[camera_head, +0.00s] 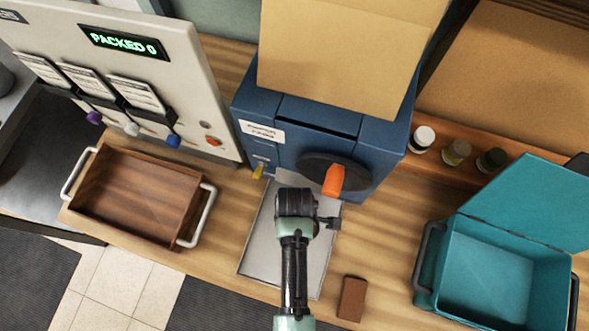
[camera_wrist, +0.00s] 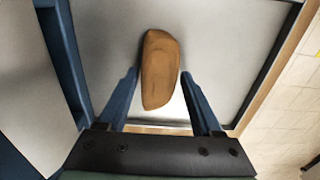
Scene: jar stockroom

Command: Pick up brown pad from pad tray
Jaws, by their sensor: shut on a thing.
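The brown pad (camera_wrist: 160,70) is a long rounded block, seen in the wrist view between the two blue fingers. My gripper (camera_wrist: 161,76) is shut on it, one finger against each long side. The pale grey pad tray (camera_head: 253,247) lies in front of the blue machine, and its flat surface fills much of the wrist view behind the pad. In the head view my gripper (camera_head: 296,203) is over the tray's far part and hides the held pad. I cannot tell whether the pad still touches the tray.
The blue machine (camera_head: 290,147) with an orange handle (camera_head: 333,180) stands close behind my gripper. A brown block (camera_head: 352,298) lies right of the tray. A wooden tray (camera_head: 133,200) stands left, an open teal box (camera_head: 500,262) right. Several small jars (camera_head: 457,151) stand behind.

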